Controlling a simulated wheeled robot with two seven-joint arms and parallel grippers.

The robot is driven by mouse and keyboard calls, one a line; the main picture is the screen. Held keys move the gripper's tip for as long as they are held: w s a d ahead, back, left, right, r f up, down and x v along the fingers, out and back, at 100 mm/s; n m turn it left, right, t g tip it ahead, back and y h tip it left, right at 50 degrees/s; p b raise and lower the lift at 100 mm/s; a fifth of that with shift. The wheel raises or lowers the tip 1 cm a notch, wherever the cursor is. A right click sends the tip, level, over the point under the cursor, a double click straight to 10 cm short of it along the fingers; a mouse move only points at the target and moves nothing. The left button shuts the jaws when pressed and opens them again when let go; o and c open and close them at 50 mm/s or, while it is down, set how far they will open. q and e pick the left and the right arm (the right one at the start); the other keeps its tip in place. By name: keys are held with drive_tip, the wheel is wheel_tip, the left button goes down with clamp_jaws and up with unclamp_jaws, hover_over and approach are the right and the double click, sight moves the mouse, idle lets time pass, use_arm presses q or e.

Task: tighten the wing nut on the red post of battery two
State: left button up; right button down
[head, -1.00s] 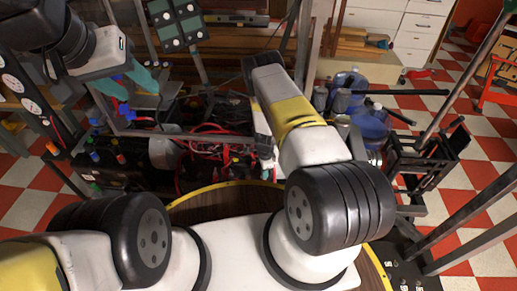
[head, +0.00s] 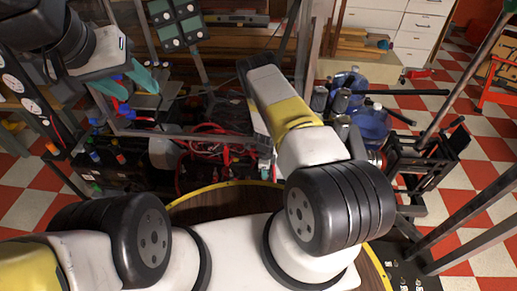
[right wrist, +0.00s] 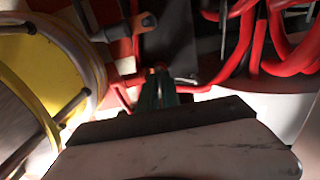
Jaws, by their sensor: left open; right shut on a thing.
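My right arm reaches down over the dark batteries and red cables in the head view, and its forearm hides the right gripper there. In the right wrist view my right gripper (right wrist: 160,92) has its dark green fingers closed together. A small orange-red bit shows at their tips, beside a black battery (right wrist: 170,35); it looks like the wing nut on the red post, but the fingers hide most of it. My left gripper (head: 128,84), with teal fingers spread apart, is open and empty at the upper left of the head view, away from the batteries.
Red cables (right wrist: 255,35) loop close to the right fingers. A yellow round thing (right wrist: 50,60) lies at the left in the wrist view. Blue jugs (head: 372,122) stand right of my right forearm. A metal frame and a gauge panel (head: 25,95) stand near the left arm.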

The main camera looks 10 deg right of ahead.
drive_tip(key=shift+r, duration=0.1)
drive_tip(key=c, duration=1.6)
unclamp_jaws()
drive_tip(key=shift+o, duration=0.2)
wheel_tip(320, 180, up, 8)
drive_tip(key=shift+f, duration=0.1)
